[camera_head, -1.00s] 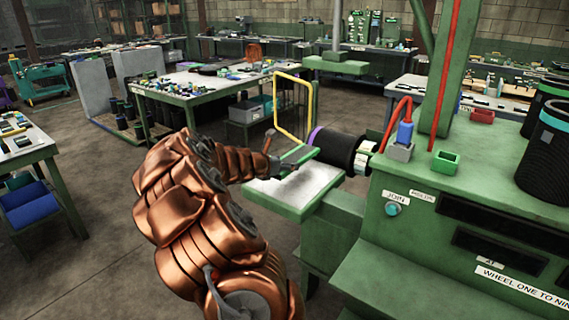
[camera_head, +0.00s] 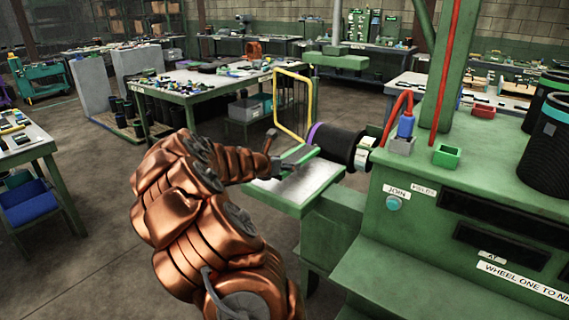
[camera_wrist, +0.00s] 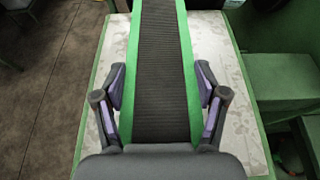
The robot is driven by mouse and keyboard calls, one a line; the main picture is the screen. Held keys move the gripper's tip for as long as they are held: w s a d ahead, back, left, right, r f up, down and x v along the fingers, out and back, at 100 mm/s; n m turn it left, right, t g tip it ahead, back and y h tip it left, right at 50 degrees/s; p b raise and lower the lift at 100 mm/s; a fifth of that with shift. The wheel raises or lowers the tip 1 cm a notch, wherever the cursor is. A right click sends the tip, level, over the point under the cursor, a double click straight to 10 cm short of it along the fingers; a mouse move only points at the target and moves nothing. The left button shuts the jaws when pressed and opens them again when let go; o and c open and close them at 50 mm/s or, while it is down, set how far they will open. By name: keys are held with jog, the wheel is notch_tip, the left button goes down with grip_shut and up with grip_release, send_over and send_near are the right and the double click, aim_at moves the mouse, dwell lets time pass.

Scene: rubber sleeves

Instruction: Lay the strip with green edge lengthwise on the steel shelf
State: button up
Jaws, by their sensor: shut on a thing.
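The strip (camera_wrist: 160,60) is black and ribbed with a bright green edge along both sides. In the wrist view it runs lengthwise over the steel shelf (camera_wrist: 225,80), roughly in line with its long sides. My gripper (camera_wrist: 160,88) is shut on the strip, one finger at each green edge. In the head view the strip (camera_head: 300,155) shows as a thin green band above or on the shelf (camera_head: 318,182), near my gripper (camera_head: 275,162). I cannot tell whether the strip touches the shelf. The strip's near end is hidden by my gripper body.
A black drum (camera_head: 335,146) with a purple rim is at the shelf's far end. A yellow frame (camera_head: 292,108) rises behind it. The green machine (camera_head: 440,215) stands to the right. Open floor (camera_head: 80,260) lies to the left.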

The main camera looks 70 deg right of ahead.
aim_at(287, 179)
jog(key=shift+s+a+f+b, duration=0.1)
jog(key=shift+s+f+b, duration=0.15)
jog(key=shift+f+b, duration=0.5)
jog(key=shift+s+a+f+b, duration=0.1)
jog(key=shift+s+f+b, duration=0.15)
jog(key=shift+f+b, duration=0.45)
jog(key=o, duration=1.2)
jog(key=shift+a, duration=0.15)
jog(key=shift+v, duration=5.85)
jog(key=shift+r, duration=0.1)
